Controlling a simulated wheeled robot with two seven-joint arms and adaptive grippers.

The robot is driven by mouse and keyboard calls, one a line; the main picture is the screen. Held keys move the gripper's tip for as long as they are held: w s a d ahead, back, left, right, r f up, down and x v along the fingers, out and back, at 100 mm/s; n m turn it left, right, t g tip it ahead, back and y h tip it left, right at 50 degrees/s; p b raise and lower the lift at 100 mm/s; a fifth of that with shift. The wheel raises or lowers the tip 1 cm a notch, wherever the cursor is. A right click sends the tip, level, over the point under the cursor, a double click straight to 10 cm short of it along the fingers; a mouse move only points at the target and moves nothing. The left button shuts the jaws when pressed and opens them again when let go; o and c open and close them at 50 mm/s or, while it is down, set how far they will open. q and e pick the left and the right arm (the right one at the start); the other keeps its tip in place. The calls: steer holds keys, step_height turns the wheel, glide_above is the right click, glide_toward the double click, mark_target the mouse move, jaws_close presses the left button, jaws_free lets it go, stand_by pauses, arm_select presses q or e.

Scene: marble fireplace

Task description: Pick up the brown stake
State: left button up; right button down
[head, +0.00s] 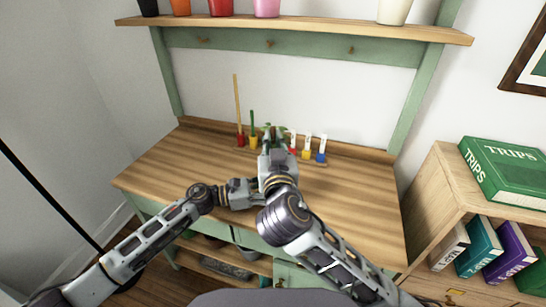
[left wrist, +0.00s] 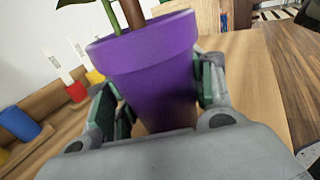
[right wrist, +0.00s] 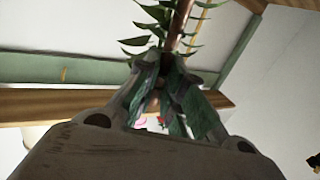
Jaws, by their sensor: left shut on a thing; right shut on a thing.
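A purple pot (left wrist: 150,65) fills the middle of the left wrist view. A brown stake (left wrist: 133,12) and a green stem (left wrist: 109,14) rise from it. My left gripper (left wrist: 158,88) has a finger on each side of the pot and is shut on it. In the right wrist view, the brown stake (right wrist: 180,25) rises among narrow green leaves. My right gripper (right wrist: 163,76) is shut on the stake. In the head view, my right gripper (head: 273,138) is at the back middle of the desk. My arms hide the pot there.
The wooden desk (head: 160,170) is clear at left and right. A tall stick (head: 237,105) and several small coloured pots with white tags (head: 307,143) stand along its back. A shelf (head: 330,27) with pots hangs above. A bookcase (head: 425,205) with books stands at right.

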steer(key=shift+r, duration=0.15)
step_height(320, 180, up, 28)
stand_by(1.1)
step_height(320, 180, up, 6)
steer(key=shift+r, duration=0.15)
stand_by(5.1)
